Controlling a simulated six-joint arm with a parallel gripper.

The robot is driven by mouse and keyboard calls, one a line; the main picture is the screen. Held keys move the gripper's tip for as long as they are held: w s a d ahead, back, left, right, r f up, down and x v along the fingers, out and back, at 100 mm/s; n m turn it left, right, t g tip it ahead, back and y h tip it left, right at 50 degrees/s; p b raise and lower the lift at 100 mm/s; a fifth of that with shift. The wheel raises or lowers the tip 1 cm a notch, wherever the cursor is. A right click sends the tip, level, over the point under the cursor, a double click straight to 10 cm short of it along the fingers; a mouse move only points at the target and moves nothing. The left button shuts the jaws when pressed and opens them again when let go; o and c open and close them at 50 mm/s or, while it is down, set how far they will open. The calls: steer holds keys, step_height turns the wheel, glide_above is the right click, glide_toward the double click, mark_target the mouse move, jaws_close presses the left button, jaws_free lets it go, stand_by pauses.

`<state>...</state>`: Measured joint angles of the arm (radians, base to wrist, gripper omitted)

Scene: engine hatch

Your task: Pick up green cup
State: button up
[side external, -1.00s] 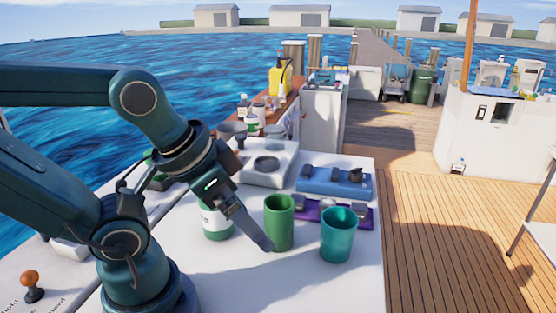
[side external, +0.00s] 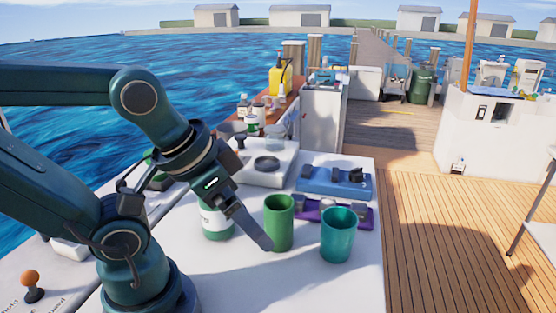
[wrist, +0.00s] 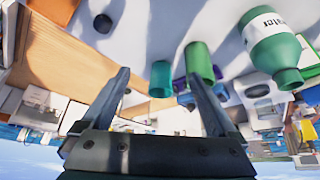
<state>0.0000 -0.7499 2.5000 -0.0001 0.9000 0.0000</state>
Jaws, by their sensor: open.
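The green cup (side external: 279,224) stands upright on the white worktop, and it also shows in the wrist view (wrist: 199,62). A teal cup (side external: 338,234) stands to its right, and it appears left of the green cup in the wrist view (wrist: 161,80). My gripper (side external: 262,238) is low at the green cup's left side, with one finger visible there. In the wrist view my gripper (wrist: 158,76) is open and empty; the green cup lies just beyond the right fingertip, not between the fingers. I cannot tell whether that finger touches the cup.
A green bottle with a white label (side external: 217,220) stands left of the green cup, partly behind my gripper. Behind the cups are a purple tray (side external: 310,212), a blue block (side external: 325,184) and a white scale-like device (side external: 262,178). The worktop in front of the cups is clear.

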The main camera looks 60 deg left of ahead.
steer(key=shift+o, duration=0.5)
step_height(320, 180, up, 4)
steer(key=m+t+y, duration=0.1)
steer(key=m+y, duration=1.1)
steer(key=m, duration=1.2)
glide_above(279, 222)
steer(key=f, duration=1.4)
steer(key=shift+w+a+f, duration=0.25)
steer(key=shift+a, duration=0.15)
steer(key=shift+x, duration=2.45)
